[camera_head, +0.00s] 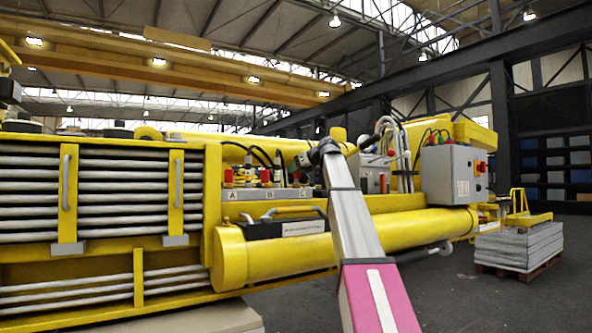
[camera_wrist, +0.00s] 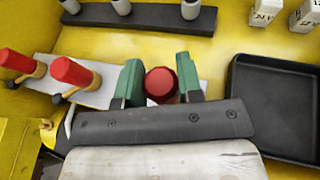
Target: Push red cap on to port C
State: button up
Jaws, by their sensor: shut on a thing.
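My gripper (camera_wrist: 160,73) is shut on a red cap (camera_wrist: 161,85), with one green finger on each side of it. The cap is seen nearly from its end, and whether it is seated on port C is hidden. In the head view my gripper is at the boom near the label C (camera_head: 303,194), largely covered by my own arm. Labels A (camera_head: 232,194) and B (camera_head: 268,194) are to its left. Two other red caps stand on brass-coloured fittings at the left of the wrist view, a nearer one (camera_wrist: 72,73) and a farther one (camera_wrist: 18,60).
A black tray (camera_wrist: 280,105) lies right of my gripper. A dark bar with grey posts (camera_wrist: 140,17) runs behind it, and white labelled blocks (camera_wrist: 306,15) stand at upper right. In the head view, black hoses and a grey control box (camera_head: 453,175) are nearby on the yellow boom.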

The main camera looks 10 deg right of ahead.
jog(key=shift+f, duration=0.75)
jog(key=o, duration=1)
jog(key=v, duration=1)
jog(key=shift+s+d+r, duration=0.15)
jog(key=shift+s+d, duration=0.1)
jog(key=shift+s, duration=0.05)
